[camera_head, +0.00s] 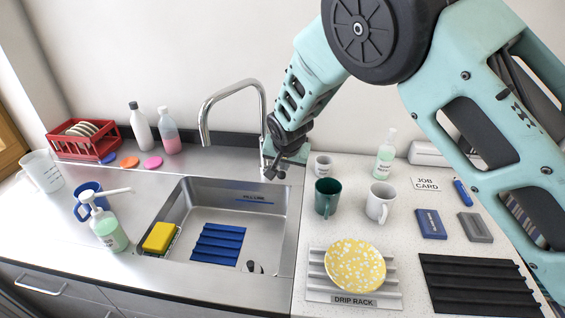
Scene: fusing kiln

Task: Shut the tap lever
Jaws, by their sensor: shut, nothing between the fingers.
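The tap (205,118) is a tall chrome gooseneck behind the sink, its spout arching to the left. Its lever is not clearly visible; the area at the right of the tap's base is partly covered by my gripper. My gripper (272,173) is shut and empty, low beside the tap's upright, at the back right corner of the sink. I cannot tell whether it touches the tap. No water stream shows under the spout.
The sink (270,215) holds a blue ribbed mat (217,244) and a yellow sponge (160,237). A white cup (323,166), green mug (327,197) and white mug (380,203) stand right of my gripper. A soap dispenser (108,230) stands left of the sink.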

